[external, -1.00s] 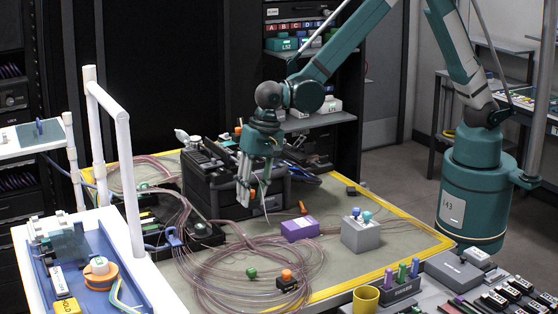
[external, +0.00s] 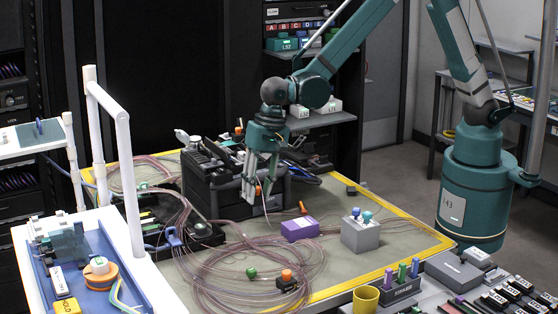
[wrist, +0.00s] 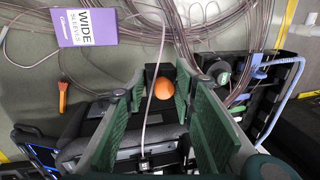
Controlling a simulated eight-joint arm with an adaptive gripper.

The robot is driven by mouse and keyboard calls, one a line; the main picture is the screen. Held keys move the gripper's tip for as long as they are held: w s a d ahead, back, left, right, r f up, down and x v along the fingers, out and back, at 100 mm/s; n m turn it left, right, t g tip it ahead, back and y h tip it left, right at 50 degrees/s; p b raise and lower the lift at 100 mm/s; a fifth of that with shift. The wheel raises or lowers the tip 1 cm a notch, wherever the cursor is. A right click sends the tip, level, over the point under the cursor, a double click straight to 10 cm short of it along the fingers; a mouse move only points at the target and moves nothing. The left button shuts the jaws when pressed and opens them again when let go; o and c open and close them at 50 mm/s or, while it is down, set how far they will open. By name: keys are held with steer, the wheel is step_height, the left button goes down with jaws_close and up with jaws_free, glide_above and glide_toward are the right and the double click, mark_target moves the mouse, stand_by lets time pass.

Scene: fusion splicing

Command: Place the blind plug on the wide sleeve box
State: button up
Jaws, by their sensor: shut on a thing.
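My gripper (external: 250,194) hangs over the front of the black splicer. Its fingers (wrist: 160,92) are shut on an orange round-topped piece (wrist: 163,88) with a dark square part beside it, which I take to be the blind plug. In the external view only a bit of orange (external: 258,190) shows at the fingers. The purple wide sleeve box (external: 300,229) lies flat on the mat, to the right of and below the gripper. In the wrist view the box (wrist: 85,25), lettered "WIDE SLEEVES", is at the upper left, apart from the gripper.
The black splicer (external: 205,190) stands beside the gripper. A grey block (external: 361,236) with blue-topped pegs is right of the box. Loose fibre coils (external: 225,285) spread in front. An orange tool (wrist: 62,97) lies near the box. A green piece (external: 251,272) sits among the coils.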

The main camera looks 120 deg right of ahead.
step_height(320, 180, up, 4)
steer(key=p, duration=0.4)
glide_above(299, 223)
steer(key=shift+s+r, duration=0.15)
steer(key=shift+s, duration=0.25)
steer(key=shift+f, duration=2.95)
steer(key=shift+f, duration=2.05)
steer(key=shift+f+b, duration=0.15)
steer(key=shift+b, duration=0.25)
